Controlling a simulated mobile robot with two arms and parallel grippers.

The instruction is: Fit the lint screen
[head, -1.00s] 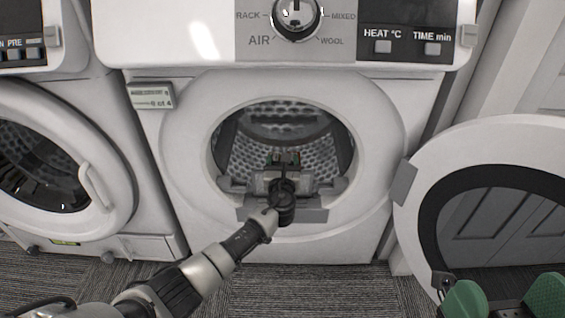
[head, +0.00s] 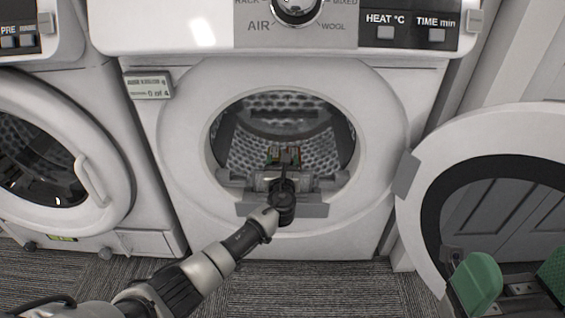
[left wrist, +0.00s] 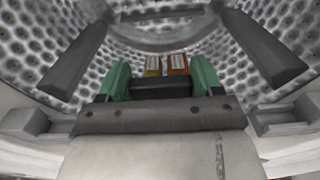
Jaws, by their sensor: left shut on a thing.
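My left gripper (head: 284,164) reaches into the open round mouth of the dryer (head: 180,130). In the left wrist view its green fingers (left wrist: 161,80) are shut on a dark piece with a yellow and an orange patch (left wrist: 178,65), which I take for the lint screen. In the head view this piece (head: 285,154) is small, just inside the lower drum opening, and mostly hidden by my gripper. I cannot tell whether it touches the dryer. A dark slot-like bar (head: 284,118) shows on the drum's back wall. My right gripper (head: 518,270) is open and empty at lower right.
The dryer's round door (head: 410,215) stands open to the right, behind my right gripper. A second machine with a shut door (head: 110,140) stands at left. A small label box (head: 149,86) is on the dryer's front. Striped carpet (head: 300,285) lies below.

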